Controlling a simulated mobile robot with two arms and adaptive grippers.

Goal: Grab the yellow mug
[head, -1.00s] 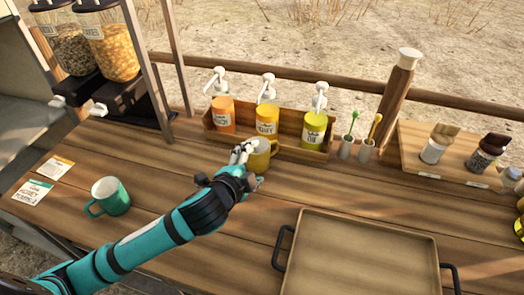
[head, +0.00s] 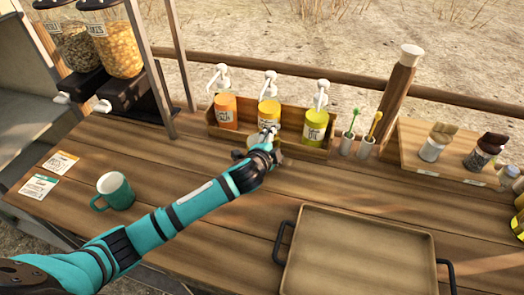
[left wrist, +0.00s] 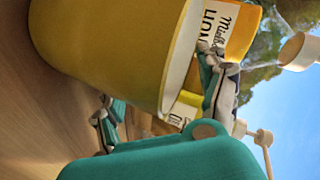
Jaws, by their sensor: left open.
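The yellow mug (left wrist: 100,50) fills the upper left of the left wrist view, close to the camera, with its pale rim facing right. In the head view it is mostly hidden behind my left gripper (head: 265,140), in front of the condiment box. My left gripper (left wrist: 160,100) is open at the mug. One fingertip shows by the rim and the other below the mug's side. I cannot tell whether either finger touches it.
A wooden box (head: 290,147) holds orange, yellow and lime pump bottles just behind the mug. A teal mug (head: 115,190) stands at the left. A tray (head: 360,250) with dark handles lies at the front right. Two small white cups (head: 365,147) stand right of the box.

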